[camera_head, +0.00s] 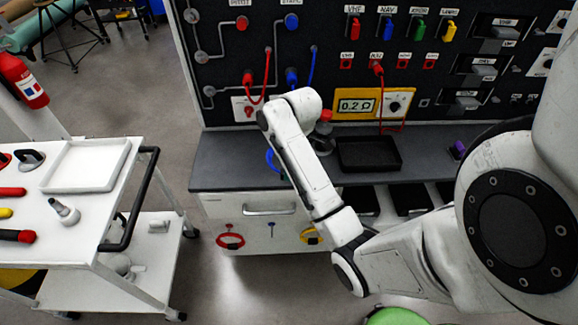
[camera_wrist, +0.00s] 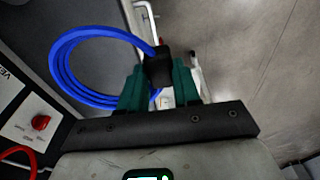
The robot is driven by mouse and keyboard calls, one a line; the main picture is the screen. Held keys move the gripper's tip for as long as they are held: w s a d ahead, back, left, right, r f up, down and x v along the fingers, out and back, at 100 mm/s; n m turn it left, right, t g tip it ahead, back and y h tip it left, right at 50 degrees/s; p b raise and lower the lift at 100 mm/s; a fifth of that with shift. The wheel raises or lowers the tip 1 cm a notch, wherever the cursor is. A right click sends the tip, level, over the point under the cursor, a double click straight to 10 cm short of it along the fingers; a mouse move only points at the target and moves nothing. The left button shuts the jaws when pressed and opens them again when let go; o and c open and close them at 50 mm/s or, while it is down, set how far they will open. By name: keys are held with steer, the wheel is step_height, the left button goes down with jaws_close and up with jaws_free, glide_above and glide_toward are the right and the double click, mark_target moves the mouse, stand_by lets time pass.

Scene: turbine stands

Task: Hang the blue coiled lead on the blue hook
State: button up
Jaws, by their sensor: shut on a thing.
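The blue coiled lead (camera_wrist: 75,85) hangs as a loop from a black block (camera_wrist: 158,68) in the wrist view. My gripper (camera_wrist: 161,88), with its green fingers, is shut on that black block. In the head view a small part of the blue lead (camera_head: 271,160) shows beside my arm, above the grey bench top.
A drawer handle (camera_head: 269,209) sticks out above the blue hook. A white trolley (camera_head: 110,205) stands at left.

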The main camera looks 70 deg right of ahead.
jaws_close()
stand_by(0.4)
